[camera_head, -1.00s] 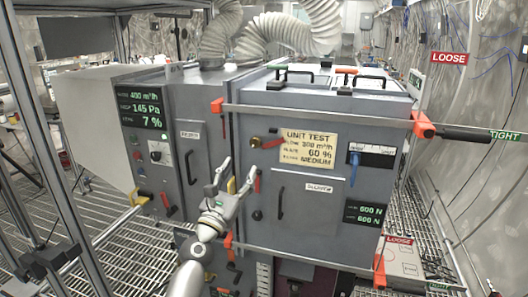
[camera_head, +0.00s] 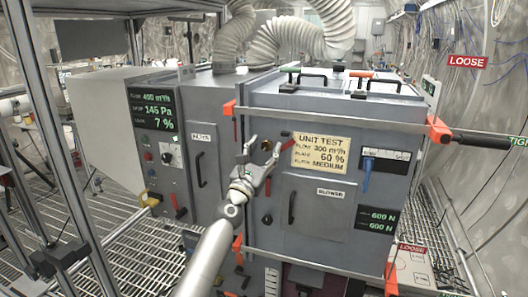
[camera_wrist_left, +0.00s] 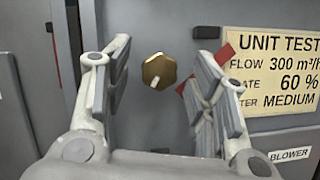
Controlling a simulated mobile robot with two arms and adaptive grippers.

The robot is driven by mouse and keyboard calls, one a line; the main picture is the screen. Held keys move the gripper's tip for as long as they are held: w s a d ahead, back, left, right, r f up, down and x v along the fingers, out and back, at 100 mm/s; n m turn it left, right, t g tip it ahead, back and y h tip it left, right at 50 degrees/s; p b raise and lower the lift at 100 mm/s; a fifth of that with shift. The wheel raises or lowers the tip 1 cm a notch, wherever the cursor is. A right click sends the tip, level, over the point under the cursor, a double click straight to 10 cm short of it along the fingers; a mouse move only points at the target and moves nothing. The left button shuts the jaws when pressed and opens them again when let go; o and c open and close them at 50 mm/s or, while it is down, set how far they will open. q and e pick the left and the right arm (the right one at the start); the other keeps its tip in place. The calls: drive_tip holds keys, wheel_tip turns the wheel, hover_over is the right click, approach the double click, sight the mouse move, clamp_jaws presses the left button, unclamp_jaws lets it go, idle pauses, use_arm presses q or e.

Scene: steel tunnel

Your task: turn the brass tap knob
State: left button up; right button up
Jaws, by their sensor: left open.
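The brass tap knob (camera_wrist_left: 158,71) is a small rounded, faceted brass knob with a pale mark, on the grey cabinet front. In the left wrist view it shows between the two fingers of my left gripper (camera_wrist_left: 163,62), which is open and empty. No finger visibly touches it; the exact gap in depth is hard to tell. In the head view the knob (camera_head: 266,145) is small, between the fingertips of my left gripper (camera_head: 264,149), left of the unit test plate. My right gripper is not in view.
A red lever (camera_wrist_left: 217,66) lies just right of the knob, partly behind the right finger. The yellow unit test plate (camera_head: 321,153) is to its right. A black door handle (camera_head: 292,207) is below. A steel rail (camera_head: 330,117) runs above.

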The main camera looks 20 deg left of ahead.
use_arm(q)
drive_tip(key=shift+c, duration=0.3)
drive_tip(key=c, duration=1)
drive_tip(key=shift+o, duration=0.2)
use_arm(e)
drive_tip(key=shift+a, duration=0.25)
